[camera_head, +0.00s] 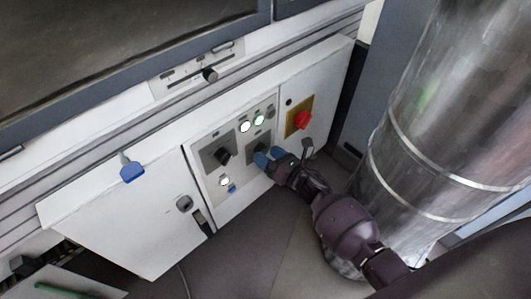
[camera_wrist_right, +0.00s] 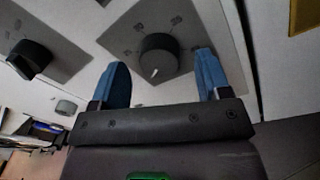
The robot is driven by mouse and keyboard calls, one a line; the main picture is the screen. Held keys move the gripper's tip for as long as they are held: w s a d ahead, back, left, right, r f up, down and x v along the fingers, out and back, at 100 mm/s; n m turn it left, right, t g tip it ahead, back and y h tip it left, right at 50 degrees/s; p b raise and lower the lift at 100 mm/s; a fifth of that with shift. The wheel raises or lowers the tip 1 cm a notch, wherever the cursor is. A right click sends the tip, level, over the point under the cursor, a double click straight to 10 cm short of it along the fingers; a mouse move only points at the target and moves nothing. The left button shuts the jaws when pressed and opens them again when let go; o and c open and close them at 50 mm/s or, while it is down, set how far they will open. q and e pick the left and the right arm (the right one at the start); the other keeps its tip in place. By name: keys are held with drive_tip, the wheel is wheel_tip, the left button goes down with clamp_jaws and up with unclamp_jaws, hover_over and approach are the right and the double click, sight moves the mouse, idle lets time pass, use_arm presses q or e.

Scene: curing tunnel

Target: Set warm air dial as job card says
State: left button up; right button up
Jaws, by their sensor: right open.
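My right gripper (camera_head: 268,156) is at the control panel, its blue fingers open. In the right wrist view the open fingers (camera_wrist_right: 160,78) stand to either side of a round black dial (camera_wrist_right: 158,55) on a grey scale plate; I cannot tell whether they touch it. The dial's white pointer mark faces down, slightly left. In the head view this dial (camera_head: 263,147) is partly hidden by the gripper. A second black dial (camera_head: 223,156) sits on a grey plate to its left. The labels are too small to tell which is warm air. I cannot make out a job card.
White and green lamps (camera_head: 259,119) sit above the dials. A red knob (camera_head: 303,120) on a yellow plate is to the right. A blue handle (camera_head: 132,171) is on the left. A large shiny metal duct (camera_head: 440,130) stands close to my right arm.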

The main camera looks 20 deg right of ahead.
drive_tip(key=shift+w+a, duration=0.3)
drive_tip(key=shift+w, duration=0.25)
drive_tip(key=shift+c, duration=0.4)
drive_tip(key=c, duration=0.8)
drive_tip(key=shift+c, duration=0.2)
